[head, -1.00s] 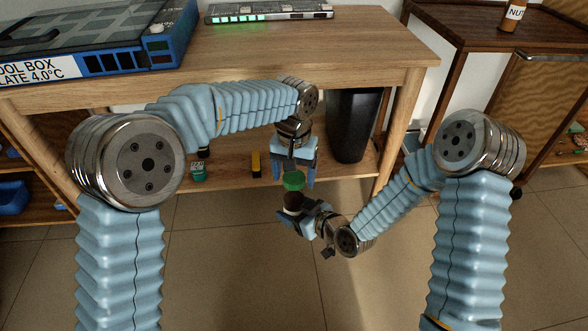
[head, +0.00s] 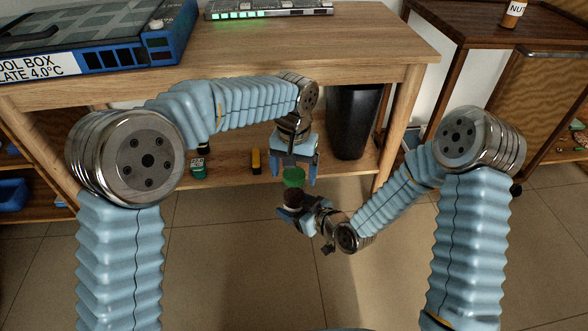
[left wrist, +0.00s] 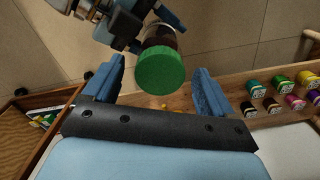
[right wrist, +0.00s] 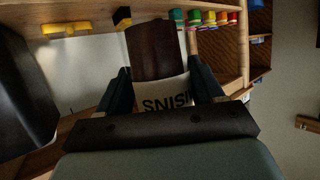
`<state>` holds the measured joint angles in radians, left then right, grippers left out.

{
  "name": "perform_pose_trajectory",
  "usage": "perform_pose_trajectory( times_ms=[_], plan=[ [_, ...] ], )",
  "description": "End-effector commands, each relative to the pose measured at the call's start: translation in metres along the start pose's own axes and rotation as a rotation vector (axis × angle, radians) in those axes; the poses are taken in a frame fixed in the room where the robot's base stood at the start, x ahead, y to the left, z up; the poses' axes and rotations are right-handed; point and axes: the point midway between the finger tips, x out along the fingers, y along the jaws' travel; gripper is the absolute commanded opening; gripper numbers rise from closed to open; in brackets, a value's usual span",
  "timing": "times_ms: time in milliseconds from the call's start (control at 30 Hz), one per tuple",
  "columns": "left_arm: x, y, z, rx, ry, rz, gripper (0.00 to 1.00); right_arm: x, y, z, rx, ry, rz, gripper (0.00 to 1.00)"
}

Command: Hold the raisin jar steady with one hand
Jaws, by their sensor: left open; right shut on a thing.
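The raisin jar has a green lid (head: 293,177), a dark brown body and a white label (right wrist: 165,97) with part of the word "RAISINS" showing. My right gripper (head: 296,212) is shut on the jar around its label, holding it in the air in front of the table. My left gripper (head: 298,172) is open, pointing down just above the jar. In the left wrist view the green lid (left wrist: 160,72) lies between the spread left fingers, with gaps at both sides. The lid is out of sight in the right wrist view, where the brown body (right wrist: 153,50) shows.
A nut jar (head: 513,14) stands on the right cabinet. The floor in front is clear.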

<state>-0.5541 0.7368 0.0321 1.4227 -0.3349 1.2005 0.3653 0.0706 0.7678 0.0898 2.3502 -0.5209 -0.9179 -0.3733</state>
Motion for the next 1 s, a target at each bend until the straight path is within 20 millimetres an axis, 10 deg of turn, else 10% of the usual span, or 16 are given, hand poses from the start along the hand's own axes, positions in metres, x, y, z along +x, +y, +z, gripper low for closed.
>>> perform_pose_trajectory(
  times_ms=[267,1000],
  plan=[
    [-0.008,0.0,0.0,0.0,0.001,0.0,0.85,0.0,0.0,-0.001,-0.001,0.002,0.0,0.0],
    [-0.119,0.0,0.0,0.0,0.0,0.0,0.85,0.0,0.0,-0.001,-0.001,0.002,0.0,0.0]
  ],
)
